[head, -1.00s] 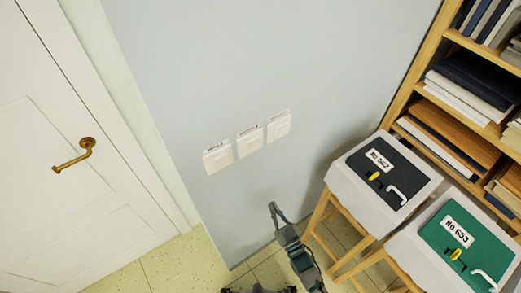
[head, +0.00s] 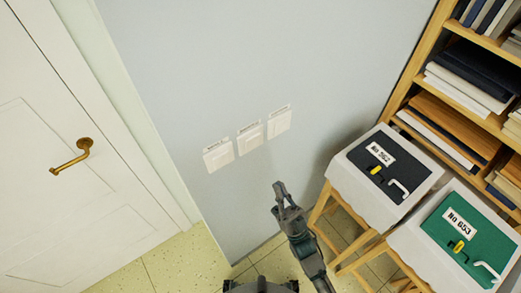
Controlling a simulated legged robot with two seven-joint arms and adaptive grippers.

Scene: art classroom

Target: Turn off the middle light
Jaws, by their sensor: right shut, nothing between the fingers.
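Three white light switches sit in a slanting row on the grey wall, each with a small dark label above it. The middle switch (head: 250,138) lies between the left switch (head: 218,154) and the right switch (head: 279,122). My right gripper (head: 279,186) is shut and empty. In the picture it is below the row, beneath the right switch and to the right of the middle one, and covers none of them. The label text is too small to read. My left gripper is not in view.
A white door (head: 60,190) with a brass handle (head: 75,157) is at the left. At the right, a dark box (head: 365,150) and a green box (head: 446,233) rest on wooden stools beside a bookshelf (head: 430,52). The wall around the switches is clear.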

